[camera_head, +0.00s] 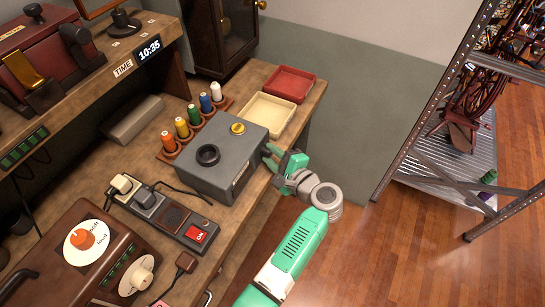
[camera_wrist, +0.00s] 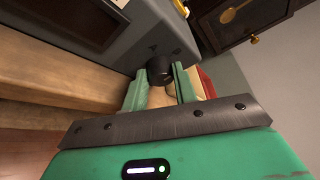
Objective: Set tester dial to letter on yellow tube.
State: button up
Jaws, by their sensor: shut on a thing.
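The tester looks to be the grey box (camera_head: 222,160) on the wooden bench. A black ring-shaped socket (camera_head: 208,155) and a round yellow piece (camera_head: 238,128), possibly the yellow tube, sit on its top; no letter is legible on the yellow piece. The black dial (camera_wrist: 160,70) sticks out from the box's face in the wrist view, with small dark marks beside it that I cannot read surely. My gripper (camera_wrist: 161,88) has its green fingers on either side of the dial, shut on it. In the head view my gripper (camera_head: 275,163) is at the box's right side.
A rack of colored thread spools (camera_head: 193,120) stands behind the box. A cream tray (camera_head: 268,113) and red tray (camera_head: 290,84) lie at the back right. A power strip (camera_head: 170,216) and brown appliance (camera_head: 85,250) are at the left. Metal shelving (camera_head: 435,155) stands right, across open floor.

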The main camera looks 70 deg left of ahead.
jog(key=f+n+y+b, duration=0.1)
jog(key=n+b, duration=0.1)
jog(key=b, duration=0.3)
jog(key=shift+f+n+y, duration=0.15)
jog(key=shift+n+y, duration=0.25)
jog(key=n+y+b, duration=0.1)
jog(key=n+b, duration=0.2)
jog(key=b, duration=0.3)
jog(key=shift+f, duration=0.2)
jog(key=n+g+y+b, duration=0.1)
jog(key=n+b, duration=0.2)
jog(key=b, duration=0.2)
jog(key=shift+r+n+y+b, duration=0.25)
jog(key=shift+n+b, duration=0.35)
jog(key=shift+b, duration=0.5)
jog(key=shift+r+g, duration=0.1)
jog(key=shift+g, duration=0.2)
jog(key=o, duration=1)
